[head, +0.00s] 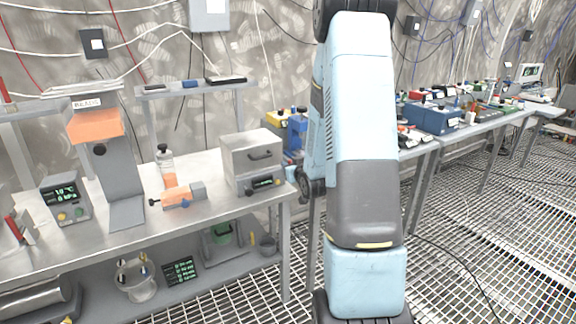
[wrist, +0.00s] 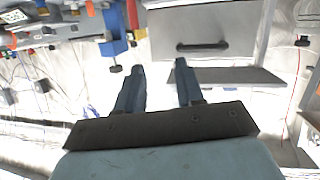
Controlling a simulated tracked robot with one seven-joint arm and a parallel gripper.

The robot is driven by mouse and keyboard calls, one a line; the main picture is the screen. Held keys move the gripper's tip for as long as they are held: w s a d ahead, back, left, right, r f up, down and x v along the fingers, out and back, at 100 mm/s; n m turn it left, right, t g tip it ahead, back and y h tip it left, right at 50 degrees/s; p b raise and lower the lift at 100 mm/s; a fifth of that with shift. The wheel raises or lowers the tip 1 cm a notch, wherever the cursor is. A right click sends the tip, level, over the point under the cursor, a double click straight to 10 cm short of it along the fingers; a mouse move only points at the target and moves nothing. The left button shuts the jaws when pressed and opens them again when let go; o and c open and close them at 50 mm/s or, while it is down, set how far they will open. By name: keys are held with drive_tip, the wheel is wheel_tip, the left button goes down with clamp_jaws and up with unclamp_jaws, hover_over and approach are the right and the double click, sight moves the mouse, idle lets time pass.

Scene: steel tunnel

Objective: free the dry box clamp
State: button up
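A grey metal box with a dark handle, likely the dry box (head: 250,158), stands at the right end of the left bench, a lit display at its base. Its handled front also shows at the top of the wrist view (wrist: 232,22). An orange block with a grey end and blue knob (head: 178,196) lies left of it; I cannot tell whether this is the clamp. My gripper (wrist: 160,66) is open and empty. Its two dark blue fingers point toward the box front, with the handle beyond the right finger. In the head view my arm hides the gripper.
A blue device (head: 297,133) stands behind the box on the right; a blue fixture (wrist: 113,35) shows left of the box in the wrist view. A grey stand with an orange part (head: 96,125) and a display unit (head: 66,201) occupy the bench's left. Grated floor lies right.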

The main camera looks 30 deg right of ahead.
drive_tip(key=s+d+f+m+t, duration=0.1)
drive_tip(key=d+f+t, duration=0.25)
drive_tip(key=f, duration=0.25)
drive_tip(key=shift+g+h, duration=0.3)
drive_tip(key=shift+g, duration=0.15)
drive_tip(key=w, duration=0.4)
drive_tip(key=w+d, duration=0.1)
drive_tip(key=w, duration=0.3)
drive_tip(key=w+d, duration=0.1)
drive_tip(key=w, duration=0.4)
drive_tip(key=shift+d+f, duration=0.15)
clamp_jaws()
